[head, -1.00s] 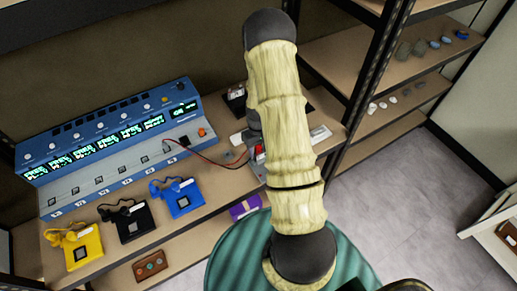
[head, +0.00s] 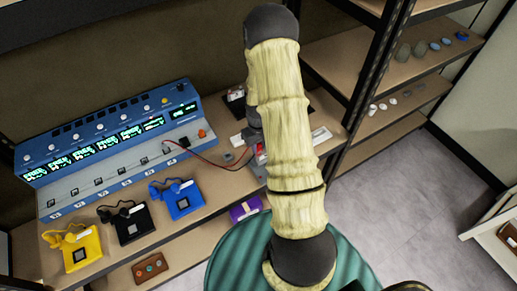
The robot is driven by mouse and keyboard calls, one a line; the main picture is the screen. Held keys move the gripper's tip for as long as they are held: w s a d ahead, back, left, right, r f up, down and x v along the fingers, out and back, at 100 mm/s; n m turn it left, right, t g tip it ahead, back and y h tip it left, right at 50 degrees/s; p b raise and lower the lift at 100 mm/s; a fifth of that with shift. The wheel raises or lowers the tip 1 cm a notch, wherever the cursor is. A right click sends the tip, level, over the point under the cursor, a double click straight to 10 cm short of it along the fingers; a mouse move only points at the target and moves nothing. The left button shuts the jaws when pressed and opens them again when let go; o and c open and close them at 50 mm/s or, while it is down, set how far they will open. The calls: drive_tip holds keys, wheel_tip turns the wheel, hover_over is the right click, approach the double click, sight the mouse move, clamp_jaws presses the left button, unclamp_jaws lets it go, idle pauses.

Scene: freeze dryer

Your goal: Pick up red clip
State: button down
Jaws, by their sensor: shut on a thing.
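The red clip (head: 260,147) shows as a small patch of red beside my arm, at the right end of a thin red lead that runs from the blue machine (head: 120,147). My gripper (head: 257,154) is at the clip, low over the workbench and partly hidden behind my arm. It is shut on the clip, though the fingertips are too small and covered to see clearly.
Yellow (head: 82,254), black (head: 127,232) and blue (head: 184,205) flat devices lie along the bench front. A small grey block (head: 228,157) lies left of my gripper. A purple item (head: 245,207) and a brown box (head: 150,267) are on the lower shelf.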

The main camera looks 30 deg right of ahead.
sight(259, 145)
wheel_tip(259, 145, up, 8)
drive_tip(key=shift+r+b, duration=0.2)
drive_tip(key=shift+b, duration=0.55)
drive_tip(key=shift+f+b, duration=1.95)
drive_tip(key=shift+f, duration=1.05)
drive_tip(key=shift+r, duration=0.1)
drive_tip(key=w+p, duration=0.1)
drive_tip(key=w, duration=0.5)
drive_tip(key=shift+w+a, duration=0.35)
drive_tip(key=shift+a, duration=0.1)
